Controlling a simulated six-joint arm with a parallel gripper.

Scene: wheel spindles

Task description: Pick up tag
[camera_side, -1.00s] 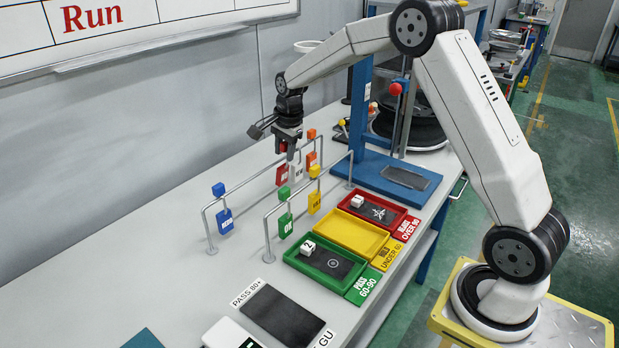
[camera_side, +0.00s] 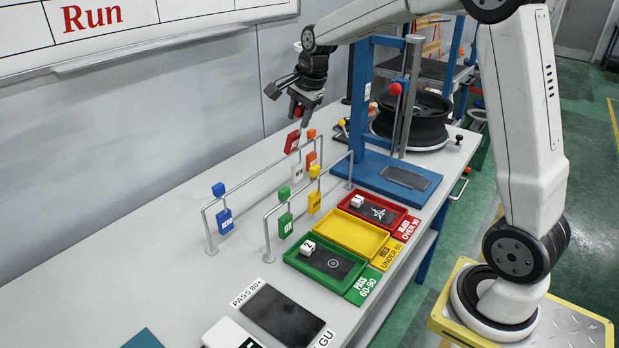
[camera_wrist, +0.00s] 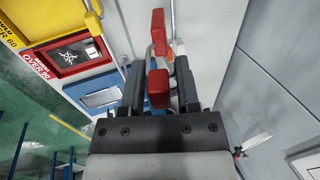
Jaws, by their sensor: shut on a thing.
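A red tag (camera_side: 292,142) with a red block on top is in my gripper (camera_side: 303,112), up above the back rail in the side view. My gripper is shut on its block. In the wrist view the red block (camera_wrist: 158,89) sits between the fingers and the red plate shows beyond it. Other tags hang on the rails: a blue tag (camera_side: 225,220) and an orange tag (camera_side: 311,158) on the back rail, a green tag (camera_side: 285,224) and a yellow tag (camera_side: 314,202) on the front rail. A white tag is partly hidden.
The back rail (camera_side: 250,181) and the front rail (camera_side: 266,236) stand on the grey bench. Red (camera_side: 405,219), yellow (camera_side: 353,252) and green (camera_side: 342,287) trays lie to the right. A blue stand (camera_side: 361,110) is close to the right of my gripper.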

